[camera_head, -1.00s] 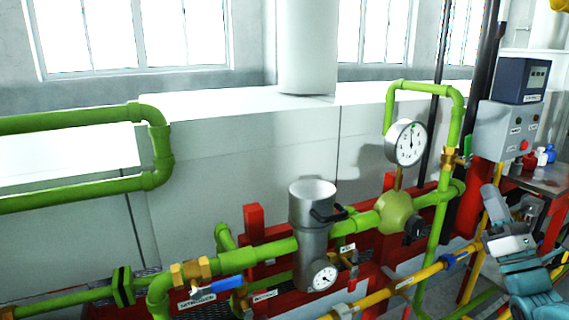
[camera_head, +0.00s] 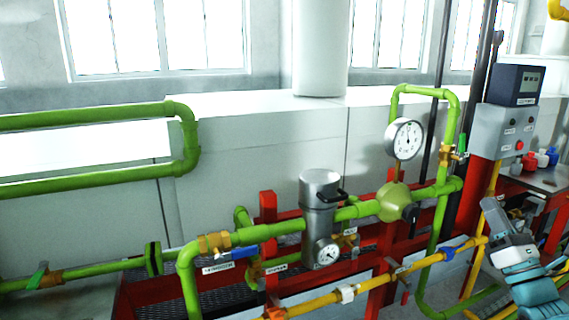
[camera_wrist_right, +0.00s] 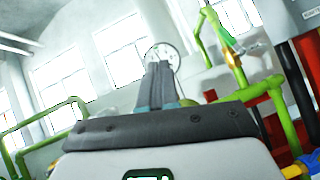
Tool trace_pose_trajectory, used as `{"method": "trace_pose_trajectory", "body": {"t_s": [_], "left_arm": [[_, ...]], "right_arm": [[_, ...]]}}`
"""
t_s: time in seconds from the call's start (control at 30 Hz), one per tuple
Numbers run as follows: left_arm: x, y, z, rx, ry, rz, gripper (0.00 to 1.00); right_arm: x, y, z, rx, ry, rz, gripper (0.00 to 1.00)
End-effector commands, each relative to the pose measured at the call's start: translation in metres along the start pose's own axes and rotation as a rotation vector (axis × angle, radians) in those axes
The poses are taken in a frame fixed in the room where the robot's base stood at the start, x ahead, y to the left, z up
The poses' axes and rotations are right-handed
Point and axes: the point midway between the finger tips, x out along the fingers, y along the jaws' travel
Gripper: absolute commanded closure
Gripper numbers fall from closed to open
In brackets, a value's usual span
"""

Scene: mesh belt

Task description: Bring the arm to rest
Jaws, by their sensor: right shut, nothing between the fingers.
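My right arm comes in at the lower right of the head view. Its gripper (camera_head: 491,207) is beside the yellow pipe and in front of the red frame. In the right wrist view the two dark fingers of the right gripper (camera_wrist_right: 158,68) are together, pointing up, with nothing between them. Behind the fingertips is the round white gauge (camera_wrist_right: 163,56), which also shows on the green pipe in the head view (camera_head: 404,139). The gripper appears apart from the pipework. My left gripper is in neither view.
Green pipes (camera_head: 95,269) with a brass valve and blue handle (camera_head: 245,253) run across the front. A steel filter cylinder (camera_head: 319,195) stands mid-line. A yellow pipe (camera_head: 375,290) runs low. A grey control box (camera_head: 503,130) and a table with small bottles (camera_head: 541,158) are at right.

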Motion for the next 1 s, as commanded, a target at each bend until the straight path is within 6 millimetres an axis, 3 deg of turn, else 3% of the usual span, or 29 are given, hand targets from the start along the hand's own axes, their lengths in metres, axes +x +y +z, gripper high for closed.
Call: {"method": "trace_pose_trajectory", "body": {"t_s": [0.17,0.37,0.53,0.67,0.7,0.77,0.8,0.87,0.9,1.0], "left_arm": [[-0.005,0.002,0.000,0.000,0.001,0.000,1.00],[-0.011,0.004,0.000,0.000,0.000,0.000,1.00],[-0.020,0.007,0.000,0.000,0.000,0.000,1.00],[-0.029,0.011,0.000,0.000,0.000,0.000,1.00],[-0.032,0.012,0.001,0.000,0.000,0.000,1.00],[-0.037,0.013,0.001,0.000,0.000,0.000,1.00],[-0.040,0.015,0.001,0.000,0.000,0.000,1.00],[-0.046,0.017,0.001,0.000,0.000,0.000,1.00],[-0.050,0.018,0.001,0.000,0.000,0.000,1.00],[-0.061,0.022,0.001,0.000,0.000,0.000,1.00]], "right_arm": [[-0.006,0.013,-0.057,-0.006,0.180,0.024,1.00],[-0.028,0.036,-0.128,-0.029,0.423,0.081,1.00],[-0.077,0.073,-0.210,-0.082,0.730,0.204,1.00],[-0.150,0.116,-0.278,-0.173,1.037,0.402,1.00],[-0.177,0.130,-0.294,-0.209,1.126,0.483,1.00],[-0.220,0.150,-0.314,-0.275,1.250,0.624,1.00],[-0.251,0.162,-0.323,-0.326,1.326,0.733,1.00],[-0.297,0.180,-0.333,-0.417,1.423,0.924,1.00],[-0.330,0.191,-0.335,-0.490,1.472,1.078,1.00],[-0.402,0.210,-0.332,-0.720,1.484,1.520,1.00]]}}
